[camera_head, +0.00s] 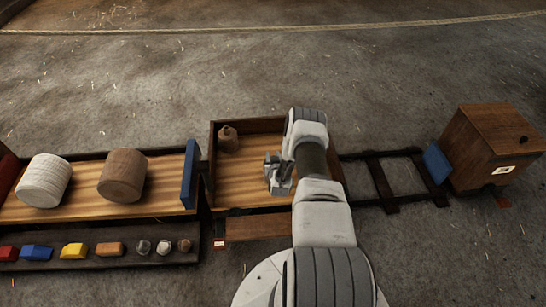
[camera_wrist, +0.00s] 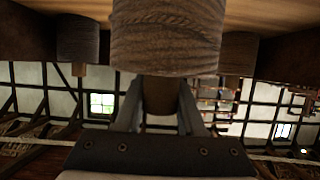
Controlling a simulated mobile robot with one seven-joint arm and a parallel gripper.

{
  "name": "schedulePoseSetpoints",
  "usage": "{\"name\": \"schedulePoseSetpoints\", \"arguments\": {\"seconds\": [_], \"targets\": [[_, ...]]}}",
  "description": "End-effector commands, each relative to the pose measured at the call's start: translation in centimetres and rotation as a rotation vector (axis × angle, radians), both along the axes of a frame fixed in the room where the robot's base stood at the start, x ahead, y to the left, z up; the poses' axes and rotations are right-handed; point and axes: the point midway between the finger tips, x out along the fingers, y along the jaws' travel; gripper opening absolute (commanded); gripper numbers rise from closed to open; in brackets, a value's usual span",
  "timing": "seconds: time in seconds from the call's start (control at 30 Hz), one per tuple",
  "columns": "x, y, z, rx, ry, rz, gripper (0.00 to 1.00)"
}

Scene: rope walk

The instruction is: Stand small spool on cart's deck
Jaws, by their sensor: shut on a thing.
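My gripper (camera_head: 276,172) is low over the right part of a wooden deck with a raised rim (camera_head: 212,160), which looks like the cart's. The wrist view appears upside down. There its two fingers (camera_wrist: 160,98) are shut on the narrow neck of a brown wooden piece (camera_wrist: 168,38), which looks like the small spool. Its wide body is towards the deck boards (camera_wrist: 268,14); its far end is cut off, so I cannot tell whether it touches them. The head view does not show it clearly. A similar small brown necked piece (camera_head: 228,139) stands at the deck's back left corner.
Left is a wooden bed with a pale rope-wound cylinder (camera_head: 44,181), a brown cylinder (camera_head: 122,175) and a blue end panel (camera_head: 189,174). Coloured blocks (camera_head: 74,250) lie in front. Ladder-like track (camera_head: 379,181) runs right to a wooden box (camera_head: 490,140) with a blue plate (camera_head: 437,162).

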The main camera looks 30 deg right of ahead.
Motion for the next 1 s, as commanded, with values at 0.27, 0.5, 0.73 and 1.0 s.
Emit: {"name": "schedulePoseSetpoints", "arguments": {"seconds": [0.27, 0.5, 0.73, 1.0], "targets": [[0.0, 0.0, -0.2, 0.000, 0.000, 0.000, 0.68], [0.0, 0.0, -0.2, 0.000, 0.000, 0.000, 0.68], [-1.3, 0.7, 0.9, 0.002, 0.003, 0.001, 0.68], [-6.2, 3.0, 3.3, 0.003, 0.004, 0.001, 0.68]]}}
